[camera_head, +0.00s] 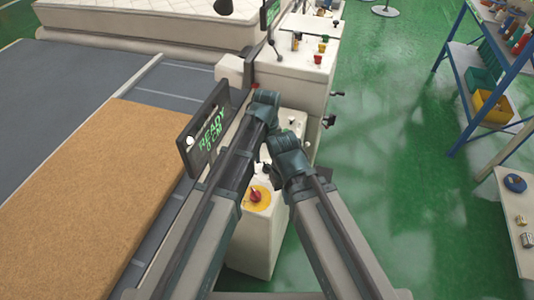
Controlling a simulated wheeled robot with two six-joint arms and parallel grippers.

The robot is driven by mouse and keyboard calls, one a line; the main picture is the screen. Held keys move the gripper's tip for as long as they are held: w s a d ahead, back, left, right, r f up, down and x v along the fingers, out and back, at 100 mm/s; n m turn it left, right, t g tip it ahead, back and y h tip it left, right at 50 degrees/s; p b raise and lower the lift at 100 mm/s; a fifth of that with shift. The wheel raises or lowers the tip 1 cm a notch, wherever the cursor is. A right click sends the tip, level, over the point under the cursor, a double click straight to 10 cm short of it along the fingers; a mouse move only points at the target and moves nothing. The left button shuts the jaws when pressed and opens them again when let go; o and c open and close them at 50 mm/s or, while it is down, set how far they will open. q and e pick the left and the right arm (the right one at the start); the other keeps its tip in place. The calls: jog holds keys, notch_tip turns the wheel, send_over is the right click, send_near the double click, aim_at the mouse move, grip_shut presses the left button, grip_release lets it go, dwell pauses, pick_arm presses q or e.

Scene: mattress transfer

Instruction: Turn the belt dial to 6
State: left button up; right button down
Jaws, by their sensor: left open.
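A red knob on a round yellow plate (256,196) sits on the near end of the cream machine housing (262,240). Small light knobs (291,120) show on the housing top farther up, partly hidden by my arms. I cannot tell which knob is the belt dial or read its setting. A black display panel (205,130) reads "READY 0 CM" in green. My left gripper (270,125) is open over the housing, its fingers small and partly hidden. My right arm's wrist is just below and right of it; its fingers cannot be made out.
A brown mattress slab (95,190) lies on the grey conveyor (60,75) at left. A white mattress (150,22) is at the back. More controls (319,47) are on the farther housing.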

notch_tip(320, 180, up, 8)
jog(key=p, duration=0.6)
jog(key=shift+f, duration=0.15)
